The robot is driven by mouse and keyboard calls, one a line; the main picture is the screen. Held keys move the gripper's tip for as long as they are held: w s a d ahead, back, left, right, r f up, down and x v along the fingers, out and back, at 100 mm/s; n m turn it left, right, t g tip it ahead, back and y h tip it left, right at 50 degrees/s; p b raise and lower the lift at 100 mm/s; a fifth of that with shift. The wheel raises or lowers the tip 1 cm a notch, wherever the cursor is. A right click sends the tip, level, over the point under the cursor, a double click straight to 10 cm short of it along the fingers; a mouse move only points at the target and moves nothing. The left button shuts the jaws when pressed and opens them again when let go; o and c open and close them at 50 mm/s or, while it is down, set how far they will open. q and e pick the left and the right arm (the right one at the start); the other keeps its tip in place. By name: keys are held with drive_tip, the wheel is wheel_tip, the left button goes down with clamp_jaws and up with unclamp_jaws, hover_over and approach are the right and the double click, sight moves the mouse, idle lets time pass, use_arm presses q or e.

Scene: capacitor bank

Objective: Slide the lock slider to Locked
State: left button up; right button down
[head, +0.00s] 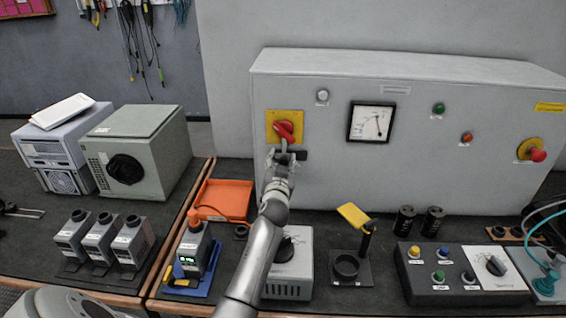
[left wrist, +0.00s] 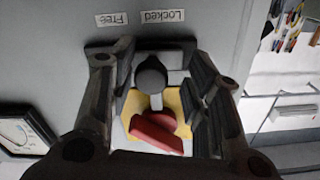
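The lock slider has a dark round knob (left wrist: 151,75) on a dark track, with a pale patch beside it. The labels "Locked" (left wrist: 163,16) and "Free" (left wrist: 111,19) appear upside down in the left wrist view, Locked on the right. The knob sits between them, nearer the Locked side. My left gripper (head: 285,157) is at the cabinet front, just below the red rotary switch (head: 285,131). In the left wrist view its two fingers (left wrist: 158,95) are apart, one on each side of the knob, with gaps visible. The gripper hides much of the slider in the head view. My right gripper is out of view.
The red switch on its yellow plate also shows between the fingers (left wrist: 158,135). The grey cabinet (head: 400,190) carries a meter (head: 370,122) and a red emergency button (head: 537,155). An orange tray (head: 224,199) and a grey dial box (head: 290,265) stand below.

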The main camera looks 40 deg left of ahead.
use_arm(q)
drive_tip(key=shift+d, duration=0.15)
drive_tip(key=shift+s+d+f, duration=0.1)
drive_tip(key=shift+s+d, duration=0.2)
drive_tip(key=shift+s, duration=0.1)
drive_tip(key=v, duration=1.1)
drive_tip(key=shift+a, duration=0.15)
